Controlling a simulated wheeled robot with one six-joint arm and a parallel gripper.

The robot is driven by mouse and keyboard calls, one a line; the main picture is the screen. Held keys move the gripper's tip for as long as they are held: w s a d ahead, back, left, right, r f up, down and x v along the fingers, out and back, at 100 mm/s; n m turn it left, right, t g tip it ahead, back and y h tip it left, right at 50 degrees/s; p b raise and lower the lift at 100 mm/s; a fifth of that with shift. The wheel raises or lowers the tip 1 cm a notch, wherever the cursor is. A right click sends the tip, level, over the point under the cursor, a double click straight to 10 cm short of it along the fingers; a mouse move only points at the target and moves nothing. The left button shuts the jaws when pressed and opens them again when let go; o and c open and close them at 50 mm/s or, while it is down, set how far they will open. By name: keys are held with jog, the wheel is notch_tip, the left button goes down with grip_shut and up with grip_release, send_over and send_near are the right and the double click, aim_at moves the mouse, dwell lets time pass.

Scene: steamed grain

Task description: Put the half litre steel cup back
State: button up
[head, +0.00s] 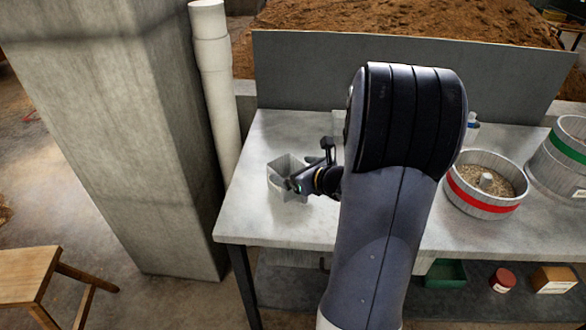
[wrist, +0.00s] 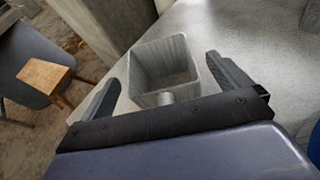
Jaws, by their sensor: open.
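A square, open-topped grey metal cup (head: 283,187) stands on the left part of the pale worktop. In the wrist view the cup (wrist: 165,70) looks empty, with a short round handle (wrist: 165,98) pointing toward my gripper. I cannot read any size mark on it. My gripper (head: 310,168) is open beside the cup. In the wrist view its two fingers lie on either side of the cup's handle, apart from it, and nothing is held between them (wrist: 163,85). My arm hides the middle of the worktop in the head view.
A red-banded round tub (head: 484,211) of grain and a green-banded tub (head: 563,150) stand at the right of the worktop (head: 265,225). A grey panel (head: 300,75) closes its back. A pillar (head: 125,130) and white pipe (head: 214,90) stand left; a wooden stool (head: 28,275) is front left.

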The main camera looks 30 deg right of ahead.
jog(key=p+v, duration=0.1)
jog(key=v, duration=1)
